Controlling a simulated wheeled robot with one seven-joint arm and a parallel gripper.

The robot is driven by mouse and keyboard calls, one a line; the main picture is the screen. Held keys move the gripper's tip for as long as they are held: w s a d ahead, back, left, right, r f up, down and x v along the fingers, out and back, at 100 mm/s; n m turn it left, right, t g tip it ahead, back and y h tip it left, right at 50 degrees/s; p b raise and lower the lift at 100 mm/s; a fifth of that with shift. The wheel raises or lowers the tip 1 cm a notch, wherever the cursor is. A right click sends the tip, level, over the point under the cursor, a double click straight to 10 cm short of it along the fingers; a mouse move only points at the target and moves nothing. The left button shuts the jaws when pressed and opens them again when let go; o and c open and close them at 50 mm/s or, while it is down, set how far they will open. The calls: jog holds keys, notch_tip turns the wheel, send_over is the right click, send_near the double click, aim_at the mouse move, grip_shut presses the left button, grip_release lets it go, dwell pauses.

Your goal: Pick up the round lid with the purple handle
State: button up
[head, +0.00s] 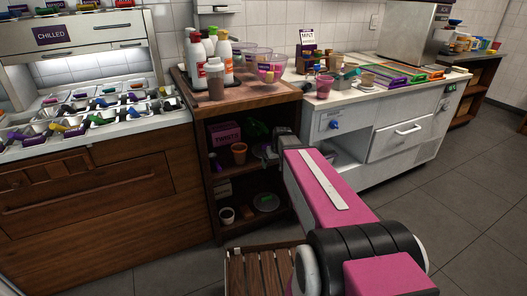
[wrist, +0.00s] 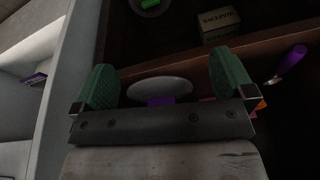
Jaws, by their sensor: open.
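The round lid (wrist: 160,86) shows in the wrist view as a pale oval disc, with its purple handle (wrist: 160,101) partly hidden behind my gripper's palm bar. My gripper (wrist: 164,82) has its two green fingers spread wide, one on each side of the lid as seen, with nothing held. I cannot tell how far the lid is from the fingers. In the head view my gripper (head: 267,153) reaches into the open dark wooden shelf unit. The purple-handled lid cannot be made out there.
A round lid with a green handle (head: 266,201) lies on the lower shelf, near a white cup (head: 227,215). An orange-brown pot (head: 239,152) and a purple box (head: 223,132) stand on the upper shelf. A purple-handled tool (wrist: 288,65) is at the right in the wrist view.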

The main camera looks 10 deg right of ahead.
aim_at(267, 144)
jog(key=w+r+n+t, duration=0.1)
jog(key=w+r, duration=0.1)
jog(key=w, duration=0.3)
jog(key=w+d+r+t, duration=0.1)
jog(key=w+r, duration=0.1)
jog(key=w, duration=0.4)
jog(key=w+r+n+t, duration=0.1)
jog(key=w+r, duration=0.2)
jog(key=w, duration=0.2)
jog(key=shift+y, duration=0.4)
jog(key=x, duration=1.1)
jog(key=shift+s+d+f, duration=0.1)
jog(key=shift+d+f, duration=0.05)
jog(key=shift+f, duration=0.05)
jog(key=shift+c, duration=0.3)
jog(key=c, duration=0.8)
